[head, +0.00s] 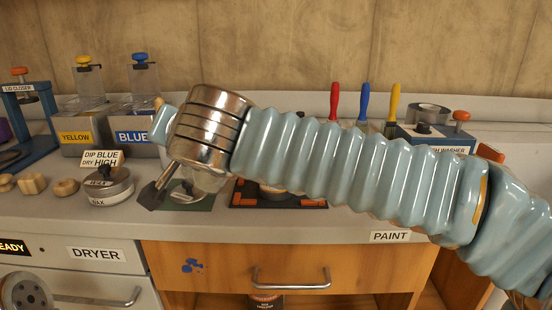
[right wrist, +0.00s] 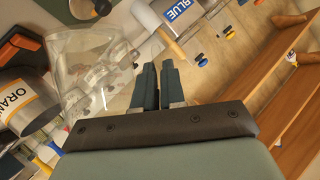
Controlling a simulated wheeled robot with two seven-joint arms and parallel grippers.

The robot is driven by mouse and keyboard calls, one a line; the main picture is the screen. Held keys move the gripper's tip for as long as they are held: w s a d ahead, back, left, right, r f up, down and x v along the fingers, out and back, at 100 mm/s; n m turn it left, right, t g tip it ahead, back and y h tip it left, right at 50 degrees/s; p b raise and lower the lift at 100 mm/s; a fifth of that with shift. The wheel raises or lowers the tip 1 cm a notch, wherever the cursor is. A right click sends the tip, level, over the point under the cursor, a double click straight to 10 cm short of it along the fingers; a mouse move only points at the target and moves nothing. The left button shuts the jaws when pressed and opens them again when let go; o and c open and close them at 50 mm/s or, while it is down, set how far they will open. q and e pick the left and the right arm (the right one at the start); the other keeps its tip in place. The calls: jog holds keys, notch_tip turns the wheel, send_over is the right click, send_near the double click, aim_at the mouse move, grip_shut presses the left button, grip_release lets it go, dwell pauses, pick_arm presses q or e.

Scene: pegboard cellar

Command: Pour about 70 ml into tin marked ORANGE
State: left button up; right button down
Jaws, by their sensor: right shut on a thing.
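A clear glass jug (right wrist: 82,70) with faint markings shows left of my right gripper (right wrist: 157,88) in the right wrist view. The gripper's two dark fingers are close together; the jug's handle between them is hard to make out. In the head view my right arm reaches in from the right, with the dark fingers of the gripper (head: 154,194) low at its end and a bit of the jug (head: 207,179) under the wrist. The tin marked ORANGE (right wrist: 22,97) stands at the left of the right wrist view, beside the jug. In the head view my arm hides it. Liquid cannot be made out. My left gripper is out of view.
YELLOW (head: 76,138) and BLUE (head: 132,137) containers stand at the back left. A round WAX tin (head: 110,190) and wooden pieces (head: 34,184) lie left of the gripper. A dark tray with orange corners (head: 240,202) is partly behind my arm. Brushes (head: 363,101) stand behind it.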

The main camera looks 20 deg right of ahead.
jog(key=a+f+n+h, duration=0.3)
jog(key=a+f+n, duration=0.1)
jog(key=a+n, duration=0.1)
jog(key=shift+s+a, duration=0.2)
jog(key=shift+a, duration=0.3)
jog(key=shift+f, duration=0.1)
dwell(2.4)
